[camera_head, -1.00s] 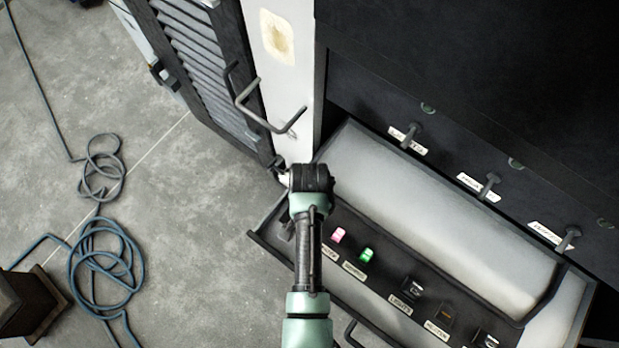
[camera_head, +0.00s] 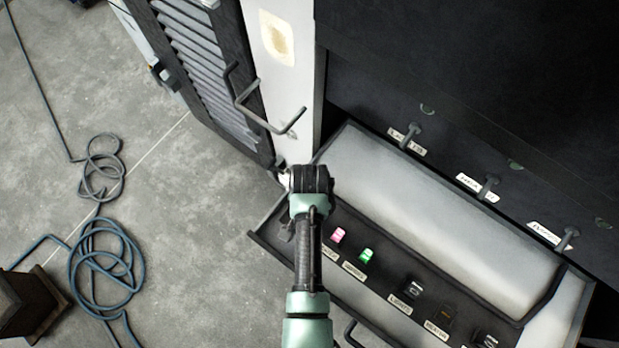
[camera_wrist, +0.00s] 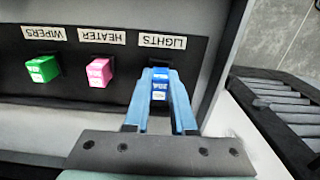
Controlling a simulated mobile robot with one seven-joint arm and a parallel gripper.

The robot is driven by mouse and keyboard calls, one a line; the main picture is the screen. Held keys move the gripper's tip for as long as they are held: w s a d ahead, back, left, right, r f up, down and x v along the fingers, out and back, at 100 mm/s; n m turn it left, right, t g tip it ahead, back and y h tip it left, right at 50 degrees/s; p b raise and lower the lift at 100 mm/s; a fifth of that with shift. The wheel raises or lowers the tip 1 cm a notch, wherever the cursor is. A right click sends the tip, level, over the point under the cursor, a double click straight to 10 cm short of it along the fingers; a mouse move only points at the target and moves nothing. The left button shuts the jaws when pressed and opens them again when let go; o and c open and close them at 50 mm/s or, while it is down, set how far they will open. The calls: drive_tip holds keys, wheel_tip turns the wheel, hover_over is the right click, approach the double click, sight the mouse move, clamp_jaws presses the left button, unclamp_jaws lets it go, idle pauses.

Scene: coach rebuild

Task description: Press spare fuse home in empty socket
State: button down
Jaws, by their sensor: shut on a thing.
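In the wrist view my gripper (camera_wrist: 160,78) is shut on the blue spare fuse (camera_wrist: 160,90), its two blue fingers on either side of it. The fuse is at the dark socket (camera_wrist: 158,63) by the label LIGHTS (camera_wrist: 163,41). Only the socket's edge shows past the fuse; I cannot tell how deep the fuse sits. In the head view my arm hides the fuse, this socket and my fingertips.
A pink fuse (camera_wrist: 99,71) sits by HEATER and a green fuse (camera_wrist: 43,67) by WIPERS, beside my fingers. A louvred door (camera_head: 190,50) stands open at left.

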drive_tip(key=shift+s+f+b, duration=0.1)
drive_tip(key=shift+f+b, duration=0.4)
drive_tip(key=shift+f, duration=0.25)
idle(0.8)
drive_tip(key=c, duration=0.7)
unclamp_jaws()
drive_tip(key=shift+f, duration=0.1)
drive_tip(key=shift+s, duration=0.15)
drive_tip(key=shift+d, duration=0.15)
drive_tip(key=shift+s+f, duration=0.1)
drive_tip(key=shift+c, duration=0.5)
drive_tip(key=o, duration=0.4)
drive_tip(key=shift+c, duration=0.2)
drive_tip(key=shift+w, duration=0.2)
drive_tip(key=shift+w+r, duration=0.1)
drive_tip(key=shift+r, duration=0.15)
